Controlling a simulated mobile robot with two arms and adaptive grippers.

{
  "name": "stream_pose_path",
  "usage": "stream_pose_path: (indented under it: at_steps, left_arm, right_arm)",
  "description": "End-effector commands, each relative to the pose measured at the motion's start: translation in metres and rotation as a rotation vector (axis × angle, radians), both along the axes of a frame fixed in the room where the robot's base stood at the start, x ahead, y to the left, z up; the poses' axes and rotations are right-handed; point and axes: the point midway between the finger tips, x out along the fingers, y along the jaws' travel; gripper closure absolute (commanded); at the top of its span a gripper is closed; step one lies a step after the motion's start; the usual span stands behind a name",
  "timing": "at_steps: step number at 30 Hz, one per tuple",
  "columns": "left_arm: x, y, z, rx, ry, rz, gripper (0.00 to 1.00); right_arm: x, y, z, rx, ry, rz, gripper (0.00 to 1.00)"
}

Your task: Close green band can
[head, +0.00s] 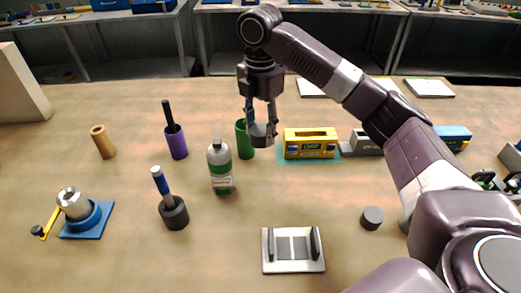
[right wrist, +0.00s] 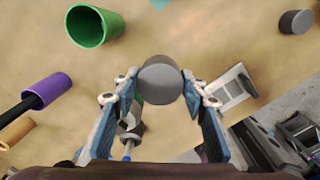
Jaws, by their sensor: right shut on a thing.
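My right gripper (head: 261,124) is shut on a grey round cap (head: 262,139), up and to the right of the bottle in the picture. In the right wrist view the cap (right wrist: 160,80) sits between the fingertips of the gripper (right wrist: 160,90), and a sliver of green shows just below it. The cap hides most of what lies behind it. My left gripper is not in view.
Nearby are a purple cup (head: 177,146), a dark holder (head: 174,214) with a blue-handled tool, a yellow box (head: 310,143), a slotted plate (head: 293,267) and a loose grey cylinder (head: 372,217).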

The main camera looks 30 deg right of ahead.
Motion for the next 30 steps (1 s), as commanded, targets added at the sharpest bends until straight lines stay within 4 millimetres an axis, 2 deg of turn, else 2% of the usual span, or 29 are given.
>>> stream_pose_path:
  at_steps: [3,7,22,23,30]
  left_arm:
    - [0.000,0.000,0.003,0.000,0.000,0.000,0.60]
    - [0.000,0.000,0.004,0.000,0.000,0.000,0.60]
    - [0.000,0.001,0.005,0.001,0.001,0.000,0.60]
    - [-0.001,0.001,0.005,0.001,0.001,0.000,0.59]
    - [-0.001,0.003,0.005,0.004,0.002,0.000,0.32]
  right_arm:
    - [0.001,-0.001,0.019,-0.002,-0.002,-0.001,0.71]
    - [0.000,0.000,0.029,-0.001,-0.001,0.000,0.71]
    - [0.000,0.000,0.034,0.000,0.000,-0.001,0.71]
    - [0.000,0.000,0.034,0.000,0.000,-0.001,0.71]
    - [-0.003,0.002,0.031,-0.003,-0.003,-0.054,0.71]
